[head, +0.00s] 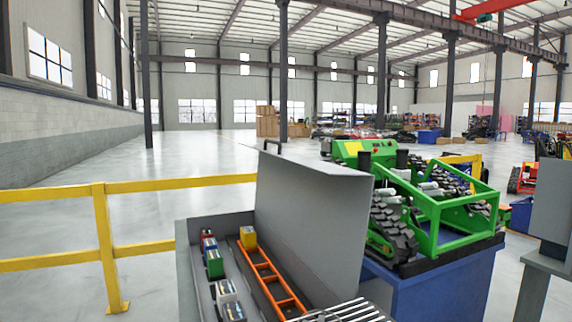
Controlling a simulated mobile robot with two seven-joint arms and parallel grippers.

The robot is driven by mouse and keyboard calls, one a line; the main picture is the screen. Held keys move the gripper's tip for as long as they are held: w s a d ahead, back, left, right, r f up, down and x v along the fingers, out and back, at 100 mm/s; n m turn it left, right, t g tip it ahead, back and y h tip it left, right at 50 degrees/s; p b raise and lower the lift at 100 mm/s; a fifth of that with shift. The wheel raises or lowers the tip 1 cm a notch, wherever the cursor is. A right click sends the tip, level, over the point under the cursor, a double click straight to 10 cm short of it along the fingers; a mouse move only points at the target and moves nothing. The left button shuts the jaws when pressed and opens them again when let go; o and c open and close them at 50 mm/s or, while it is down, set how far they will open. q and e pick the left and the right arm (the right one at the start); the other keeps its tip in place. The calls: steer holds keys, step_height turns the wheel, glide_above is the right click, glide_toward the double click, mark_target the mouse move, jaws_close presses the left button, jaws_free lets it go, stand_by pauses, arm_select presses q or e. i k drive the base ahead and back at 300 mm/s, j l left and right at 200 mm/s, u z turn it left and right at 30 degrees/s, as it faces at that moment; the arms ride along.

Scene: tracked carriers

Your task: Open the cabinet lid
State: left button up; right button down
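The grey cabinet (184,262) stands at the lower middle of the head view. Its grey lid (312,210) is raised and stands steeply tilted along the cabinet's right side, so the inside shows. A dark handle (272,146) sits on the lid's top edge, near its far corner. Inside are several small coloured blocks, among them a green one (215,265) and a yellow one (248,238), and an orange ladder-like rack (268,280). The cabinet's near part is cut off by the picture's bottom edge. Neither of my grippers shows.
A green tracked carrier (428,215) stands on a blue base (440,288) just right of the lid. A yellow railing (105,240) runs behind and left of the cabinet. A grey stand (548,275) is at the right edge. Open floor (185,165) lies beyond the railing.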

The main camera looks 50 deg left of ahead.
mark_target(321, 209)
steer(key=i+l+u, duration=0.15)
steer(key=u, duration=0.25)
steer(key=i+l+u, duration=0.2)
steer(key=u, duration=0.25)
steer(key=i+l+u, duration=0.2)
steer(key=u, duration=0.2)
steer(key=i+l+u, duration=0.1)
steer(key=l+u, duration=0.55)
steer(key=u, duration=0.2)
steer(key=i+l+u, duration=0.1)
steer(key=l+u, duration=0.6)
steer(key=l, duration=0.2)
steer(key=l+u, duration=0.35)
steer(key=l, duration=0.15)
